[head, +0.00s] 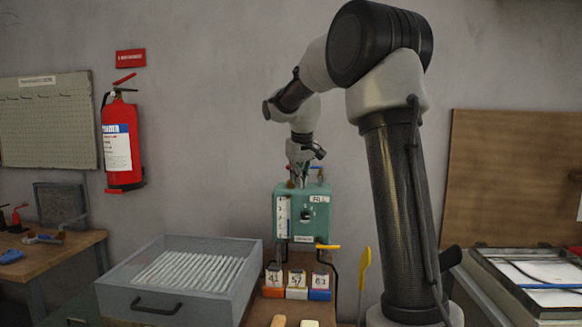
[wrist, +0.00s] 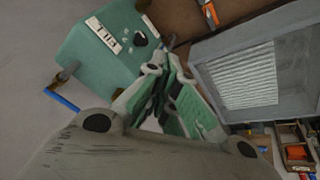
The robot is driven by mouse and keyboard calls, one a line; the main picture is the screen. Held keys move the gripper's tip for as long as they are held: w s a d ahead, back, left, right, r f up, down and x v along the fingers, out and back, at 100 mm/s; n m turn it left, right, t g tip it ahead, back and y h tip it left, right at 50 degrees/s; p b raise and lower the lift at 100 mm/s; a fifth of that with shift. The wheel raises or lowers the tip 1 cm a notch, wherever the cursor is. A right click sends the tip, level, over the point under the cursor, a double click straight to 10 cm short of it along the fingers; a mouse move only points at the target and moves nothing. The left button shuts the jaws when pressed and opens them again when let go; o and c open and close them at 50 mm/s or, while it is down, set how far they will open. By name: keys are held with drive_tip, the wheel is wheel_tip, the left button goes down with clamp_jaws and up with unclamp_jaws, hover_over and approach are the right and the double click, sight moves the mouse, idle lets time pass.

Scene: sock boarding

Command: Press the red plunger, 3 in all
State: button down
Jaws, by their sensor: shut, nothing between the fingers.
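A teal box-shaped machine (head: 318,212) stands against the wall, with a white scale, a dark knob and a label on its front. The machine also shows at the upper left of the wrist view (wrist: 98,62). My gripper (head: 298,180) is shut and empty, pointing down just above the machine's top. In the wrist view its fingers (wrist: 168,68) overlap the machine's edge. I cannot clearly make out the red plunger; the fingers may hide it. Whether they touch anything on the top is not clear.
A grey drawer tray (head: 140,266) with white rods is left of the machine. Small labelled bins (head: 297,292) and a yellow-handled lever (head: 328,247) are in front. A red fire extinguisher (head: 122,143) hangs on the wall. A blue lever (wrist: 62,100) sticks out of the machine.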

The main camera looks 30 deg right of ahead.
drive_tip(key=w+d+r+t, duration=0.1)
drive_tip(key=w+r, duration=0.2)
drive_tip(key=w, duration=0.2)
drive_tip(key=w+d+r+n+t+h, duration=0.1)
drive_tip(key=w+r, duration=0.2)
drive_tip(key=w, duration=0.2)
drive_tip(key=w+d+r+n+t, duration=0.1)
drive_tip(key=w+d+r, duration=0.1)
drive_tip(key=w, duration=0.4)
drive_tip(key=shift+d+r+h, duration=0.1)
drive_tip(key=shift+r+h, duration=0.2)
drive_tip(key=shift+r, duration=0.55)
drive_tip(key=shift+n+t, duration=0.8)
drive_tip(key=r, duration=0.3)
drive_tip(key=w+r, duration=0.1)
drive_tip(key=r, duration=0.1)
drive_tip(key=shift+w+d, duration=0.1)
drive_tip(key=shift+d, duration=0.2)
drive_tip(key=shift+f, duration=4.4)
drive_tip(key=shift+f, duration=0.15)
drive_tip(key=shift+f, duration=0.25)
